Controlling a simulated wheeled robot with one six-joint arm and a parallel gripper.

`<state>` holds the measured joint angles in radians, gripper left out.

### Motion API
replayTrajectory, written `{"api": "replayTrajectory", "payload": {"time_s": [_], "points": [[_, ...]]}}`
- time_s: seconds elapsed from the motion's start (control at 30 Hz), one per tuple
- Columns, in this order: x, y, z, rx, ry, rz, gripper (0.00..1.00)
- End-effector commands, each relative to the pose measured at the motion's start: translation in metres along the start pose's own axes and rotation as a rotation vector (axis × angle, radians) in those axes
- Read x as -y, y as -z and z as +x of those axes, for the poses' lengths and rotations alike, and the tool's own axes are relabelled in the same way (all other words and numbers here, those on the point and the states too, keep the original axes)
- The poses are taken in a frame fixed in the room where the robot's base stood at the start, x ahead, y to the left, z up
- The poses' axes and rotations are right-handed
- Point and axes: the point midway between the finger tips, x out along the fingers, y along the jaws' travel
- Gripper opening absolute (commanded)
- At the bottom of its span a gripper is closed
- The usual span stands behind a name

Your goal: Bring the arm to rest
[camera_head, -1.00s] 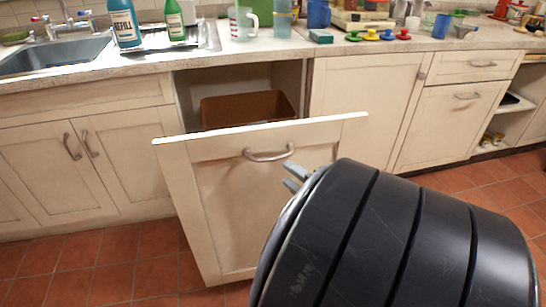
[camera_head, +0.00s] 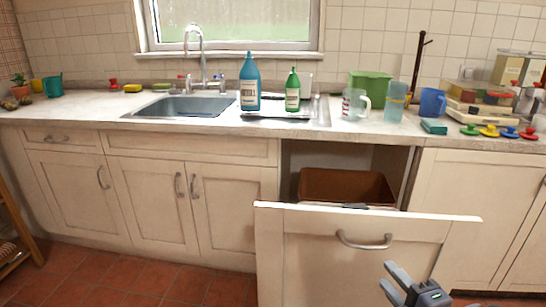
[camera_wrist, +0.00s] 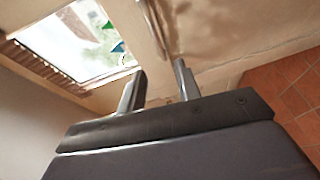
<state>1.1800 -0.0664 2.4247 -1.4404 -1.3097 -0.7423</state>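My gripper (camera_head: 388,275) is low at the right of the head view, in front of the pulled-out cabinet front (camera_head: 300,240) and below its handle (camera_head: 364,240). In the wrist view my gripper (camera_wrist: 160,68) has its two fingers apart, with nothing between them. Most of my arm is outside the head view.
A brown bin (camera_head: 345,186) sits behind the pulled-out front. The counter above holds a blue bottle (camera_head: 250,88), a green bottle (camera_head: 292,92), a clear jug (camera_head: 354,105), a blue mug (camera_head: 432,102) and several coloured knobs. The tiled floor (camera_head: 110,280) at left is clear.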

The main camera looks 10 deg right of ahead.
Motion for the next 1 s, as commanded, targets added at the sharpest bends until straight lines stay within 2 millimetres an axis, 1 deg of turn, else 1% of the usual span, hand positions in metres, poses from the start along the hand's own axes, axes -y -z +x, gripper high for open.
{"api": "replayTrajectory", "payload": {"time_s": [0.17, 0.37, 0.67, 1.0], "points": [[0.001, 0.000, 0.008, -0.004, 0.000, -0.001, 0.32], [0.001, 0.001, 0.025, -0.006, 0.000, -0.002, 0.32], [0.001, 0.001, 0.052, -0.004, 0.000, -0.001, 0.32], [0.001, 0.000, 0.088, -0.004, -0.001, -0.002, 0.32]]}}
